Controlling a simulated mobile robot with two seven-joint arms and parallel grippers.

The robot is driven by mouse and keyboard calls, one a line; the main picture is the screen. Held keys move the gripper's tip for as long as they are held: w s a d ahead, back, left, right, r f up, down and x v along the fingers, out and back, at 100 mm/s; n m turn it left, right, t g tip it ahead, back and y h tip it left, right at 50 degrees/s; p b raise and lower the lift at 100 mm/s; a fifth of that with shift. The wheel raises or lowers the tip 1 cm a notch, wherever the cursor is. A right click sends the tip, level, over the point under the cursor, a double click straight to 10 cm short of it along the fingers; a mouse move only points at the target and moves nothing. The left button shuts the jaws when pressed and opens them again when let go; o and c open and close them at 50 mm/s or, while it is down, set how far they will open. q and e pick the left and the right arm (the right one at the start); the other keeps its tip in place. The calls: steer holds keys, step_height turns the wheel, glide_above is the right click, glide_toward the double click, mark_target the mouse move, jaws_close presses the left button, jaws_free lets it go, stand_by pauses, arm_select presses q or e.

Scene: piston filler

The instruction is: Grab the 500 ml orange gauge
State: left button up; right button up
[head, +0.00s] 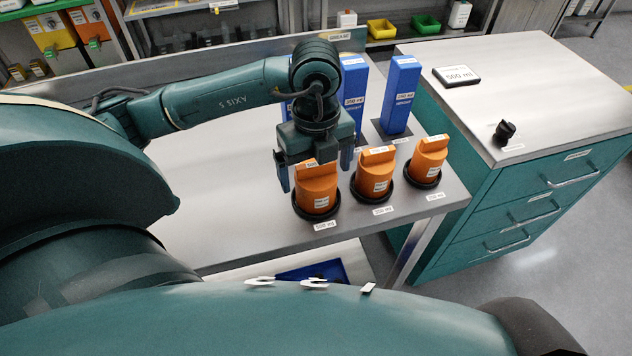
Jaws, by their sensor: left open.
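Three orange gauges stand in black round holders in a row along the front right of the grey table. The leftmost orange gauge (317,192) is the largest. The small label before it looks like 500 ml, though the print is hard to read. The middle orange gauge (375,172) and the smallest, the right orange gauge (429,157), stand beside it. My left gripper (314,172) is open and points down over the leftmost gauge, one finger to each side of its top block. I cannot tell whether the fingers touch it. My right gripper is not in view.
Blue upright blocks (401,95) stand behind the gauges, partly hidden by my left wrist. A teal drawer cabinet (560,180) at the right bears a display reading 500 ml (457,76) and a black knob (504,132). A blue tray (316,272) lies below the table's front edge.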

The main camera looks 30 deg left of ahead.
arm_select(q)
steer(key=shift+f, duration=1.2)
steer(key=shift+r, duration=0.1)
steer(key=c, duration=1.2)
